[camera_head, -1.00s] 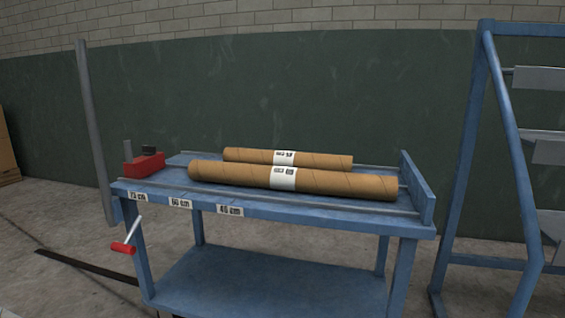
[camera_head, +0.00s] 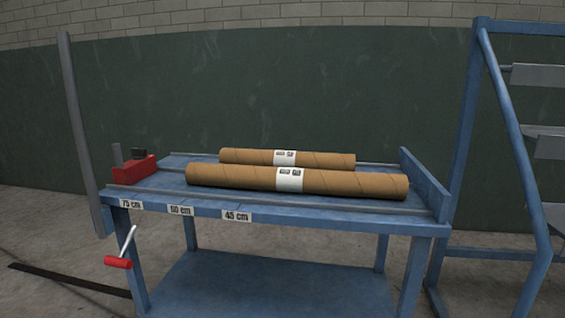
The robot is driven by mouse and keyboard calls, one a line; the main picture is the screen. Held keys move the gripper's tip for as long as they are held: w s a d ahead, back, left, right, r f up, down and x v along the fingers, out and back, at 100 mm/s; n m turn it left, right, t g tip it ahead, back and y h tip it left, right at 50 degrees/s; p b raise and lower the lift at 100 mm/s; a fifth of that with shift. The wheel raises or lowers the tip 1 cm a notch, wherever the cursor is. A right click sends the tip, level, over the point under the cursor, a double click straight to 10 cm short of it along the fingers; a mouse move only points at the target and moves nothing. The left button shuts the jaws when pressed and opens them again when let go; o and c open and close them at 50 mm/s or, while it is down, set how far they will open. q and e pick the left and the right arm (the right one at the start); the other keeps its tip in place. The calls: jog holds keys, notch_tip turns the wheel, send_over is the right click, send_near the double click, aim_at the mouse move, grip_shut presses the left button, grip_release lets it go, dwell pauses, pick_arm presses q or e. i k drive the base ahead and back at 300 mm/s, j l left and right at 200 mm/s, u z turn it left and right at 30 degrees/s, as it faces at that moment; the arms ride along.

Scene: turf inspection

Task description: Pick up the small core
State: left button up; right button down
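Two brown cardboard cores with white labels lie side by side on the blue bench. The small core (camera_head: 240,156) is the shorter, thinner one at the back, and its lower side is partly hidden. The larger core (camera_head: 345,182) lies in front of it, nearer to me. The labels are too small to read. Neither of my grippers shows in the head view.
The blue bench (camera_head: 300,209) has 75, 60 and 45 cm marks on its front edge and a raised right end. A red block (camera_head: 135,171) sits at its left, and a red-handled crank (camera_head: 118,262) sticks out below. A blue rack (camera_head: 468,130) stands right.

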aim_at(245, 157)
jog(key=i+j+z, duration=0.4)
jog(key=j, duration=0.25)
jog(key=i+j+z, duration=0.15)
jog(key=i+j, duration=0.15)
jog(key=j, duration=0.1)
